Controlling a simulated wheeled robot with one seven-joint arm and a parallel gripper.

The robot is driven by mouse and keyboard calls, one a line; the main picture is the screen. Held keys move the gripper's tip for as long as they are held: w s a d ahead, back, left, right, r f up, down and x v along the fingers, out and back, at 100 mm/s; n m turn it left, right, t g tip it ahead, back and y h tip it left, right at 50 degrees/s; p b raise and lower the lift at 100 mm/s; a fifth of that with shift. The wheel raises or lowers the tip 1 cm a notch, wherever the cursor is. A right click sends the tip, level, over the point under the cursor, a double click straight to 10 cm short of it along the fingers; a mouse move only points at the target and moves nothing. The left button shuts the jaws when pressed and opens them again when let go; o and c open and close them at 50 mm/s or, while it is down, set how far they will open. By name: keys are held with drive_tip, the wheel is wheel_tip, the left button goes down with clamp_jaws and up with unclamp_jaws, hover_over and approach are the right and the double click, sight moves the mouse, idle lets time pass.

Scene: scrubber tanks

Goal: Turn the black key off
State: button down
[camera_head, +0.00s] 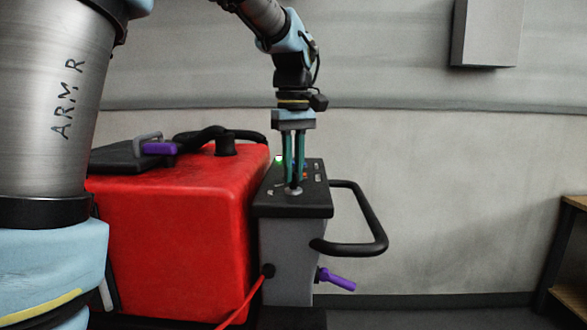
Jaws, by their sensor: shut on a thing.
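The black key is on the top control panel (262,208) of the scrubber machine, near the panel's front. A round silver key switch (294,191) shows at the fingertips. My gripper (294,184) points straight down over the panel, with its two teal fingers close together. It is shut on the key at the silver switch. The fingers hide most of the key, so its turn angle cannot be told. A small green light (279,159) glows at the back left of the panel.
The red tank (175,235) stands left of the panel. A black loop handle (378,235) juts out to the right. A purple lever (338,280) sits low on the grey body, and a red cable (240,304) hangs at the front. A wooden shelf (565,270) stands far right.

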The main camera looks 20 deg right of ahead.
drive_tip(key=shift+r, duration=0.1)
drive_tip(key=n+p, duration=0.3)
drive_tip(key=n, duration=0.3)
drive_tip(key=n+p, duration=0.3)
drive_tip(key=n, duration=0.2)
drive_tip(key=shift+n, duration=0.3)
idle(0.4)
drive_tip(key=c, duration=0.9)
unclamp_jaws()
drive_tip(key=shift+o, duration=0.2)
wheel_tip(320, 180, up, 11)
drive_tip(key=b, duration=0.1)
